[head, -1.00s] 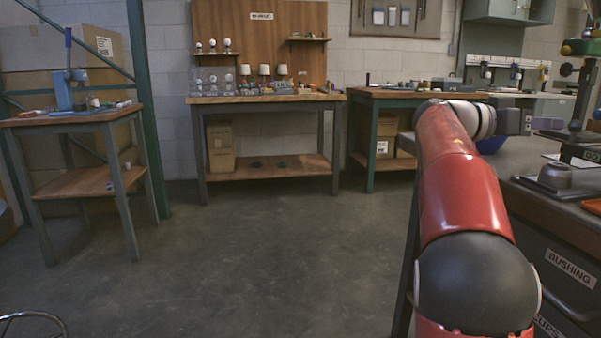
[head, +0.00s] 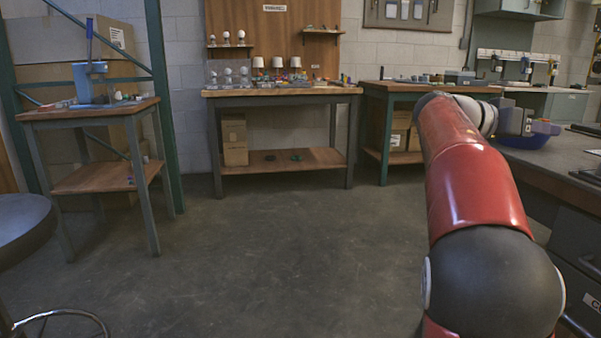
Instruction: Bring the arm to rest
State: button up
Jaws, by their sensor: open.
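My red arm reaches forward on the right of the head view, bent at a dark round joint close to the camera. Its far end bends right to my grey gripper (head: 528,125), which is small in the view and in front of or above a blue bin (head: 527,141). My gripper is open, and I see nothing held in it. Its fingertips are hard to make out against the bin.
A grey workbench (head: 560,165) with drawers runs along the right, close to my arm. A long wooden bench (head: 283,92) with lamp parts stands at the back. A small table (head: 90,113) and a stool (head: 22,225) are on the left. The middle floor is clear.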

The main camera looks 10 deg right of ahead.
jog(key=s+a+f+n+t+y+p, duration=0.2)
jog(key=s+a+f+n+y, duration=0.3)
jog(key=a, duration=0.6)
jog(key=s+a+f+n+t+y+p, duration=0.2)
jog(key=s+a+f+n+y, duration=0.3)
jog(key=s+a+f, duration=0.4)
jog(key=s+a+f+n+t+y+p, duration=0.2)
jog(key=s+a+f+n+y, duration=0.3)
jog(key=a, duration=0.9)
jog(key=s+f+y, duration=0.1)
jog(key=s+f, duration=0.2)
jog(key=f, duration=0.2)
jog(key=shift+a+f+n+y+p, duration=0.2)
jog(key=shift+n+y+p, duration=0.1)
jog(key=shift+p, duration=0.1)
jog(key=shift+c, duration=0.5)
jog(key=shift+d, duration=0.2)
